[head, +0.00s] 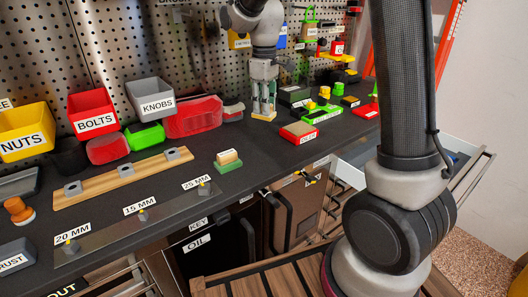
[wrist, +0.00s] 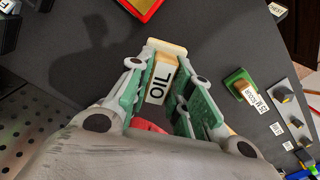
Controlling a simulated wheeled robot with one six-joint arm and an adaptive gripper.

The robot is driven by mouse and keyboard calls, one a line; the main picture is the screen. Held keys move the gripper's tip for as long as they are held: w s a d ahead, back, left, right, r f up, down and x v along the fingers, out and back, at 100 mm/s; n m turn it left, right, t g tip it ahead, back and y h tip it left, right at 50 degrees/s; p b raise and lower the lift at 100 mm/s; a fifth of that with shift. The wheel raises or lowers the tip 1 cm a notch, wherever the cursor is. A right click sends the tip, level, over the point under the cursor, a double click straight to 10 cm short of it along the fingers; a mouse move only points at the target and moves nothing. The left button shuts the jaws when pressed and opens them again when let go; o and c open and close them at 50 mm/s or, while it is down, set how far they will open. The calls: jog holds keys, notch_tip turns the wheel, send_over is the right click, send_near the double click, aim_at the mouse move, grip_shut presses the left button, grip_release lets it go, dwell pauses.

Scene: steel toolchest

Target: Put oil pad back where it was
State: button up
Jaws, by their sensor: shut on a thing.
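My gripper (head: 263,98) is over the back of the dark worktop, pointing down, in the head view. It is shut on the oil pad, a pale tan block (head: 264,116) that shows at the fingertips. In the wrist view the pad (wrist: 152,88) sits between the green-lined fingers (wrist: 157,90), with its white OIL label facing the camera. Whether the pad touches the worktop I cannot tell. A label reading OIL (head: 197,243) is on the dark front below the worktop edge, under a KEY label.
A green block with a tan top (head: 229,163) stands near the front edge. A red tray (head: 299,133) is right of my gripper, and a red case (head: 193,117) is left. Bins for nuts, bolts and knobs (head: 151,98) line the pegboard. Worktop between case and red tray is fairly clear.

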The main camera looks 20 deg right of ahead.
jog(key=s+a+r+n, duration=0.3)
jog(key=s+n, duration=0.5)
jog(key=n, duration=0.4)
jog(key=shift+n, duration=0.3)
notch_tip(320, 180, down, 10)
jog(key=shift+s+d, duration=0.1)
jog(key=shift+s, duration=0.05)
jog(key=shift+f, duration=0.15)
jog(key=o, duration=0.9)
